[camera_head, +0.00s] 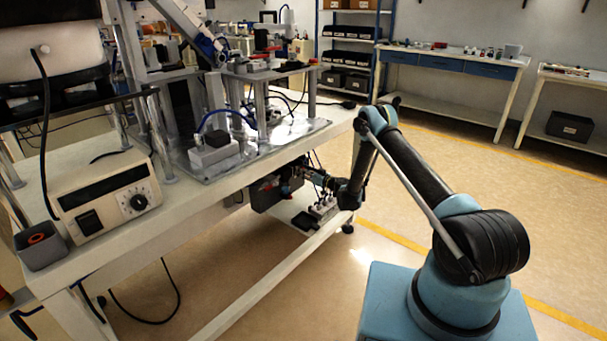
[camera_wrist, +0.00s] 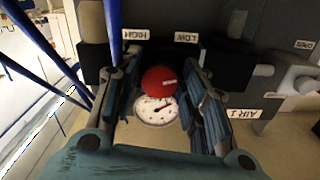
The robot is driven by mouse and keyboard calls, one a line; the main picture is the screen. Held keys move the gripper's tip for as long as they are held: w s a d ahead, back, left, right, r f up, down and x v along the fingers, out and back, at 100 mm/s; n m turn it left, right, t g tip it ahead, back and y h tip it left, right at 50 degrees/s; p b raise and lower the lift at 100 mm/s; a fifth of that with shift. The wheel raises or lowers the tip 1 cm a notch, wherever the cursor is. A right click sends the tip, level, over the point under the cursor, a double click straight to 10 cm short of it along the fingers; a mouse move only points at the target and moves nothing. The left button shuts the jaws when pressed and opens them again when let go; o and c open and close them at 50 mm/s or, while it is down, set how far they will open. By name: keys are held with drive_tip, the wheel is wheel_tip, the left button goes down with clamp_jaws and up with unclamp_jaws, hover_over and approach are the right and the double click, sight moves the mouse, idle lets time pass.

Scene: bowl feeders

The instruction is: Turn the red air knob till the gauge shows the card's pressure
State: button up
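The red air knob (camera_wrist: 160,80) is round with a small pale mark and shows in the middle of the wrist view. In the head view my gripper (camera_head: 322,180) is under the bench edge by a dark unit (camera_head: 268,192). I cannot make out a pressure card.
Labels reading HIGH (camera_wrist: 136,34) and LOW (camera_wrist: 186,37) sit beyond the knob. An AIR 1 label (camera_wrist: 242,114) and pale fittings (camera_wrist: 295,75) are at the right.

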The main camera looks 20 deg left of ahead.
drive_tip(key=c, duration=0.4)
drive_tip(key=shift+o, duration=0.3)
drive_tip(key=shift+m, duration=0.3)
drive_tip(key=m, duration=1.1)
drive_tip(key=shift+w+d, duration=0.1)
drive_tip(key=shift+d, duration=0.05)
drive_tip(key=m, duration=1.2)
drive_tip(key=shift+m, duration=0.3)
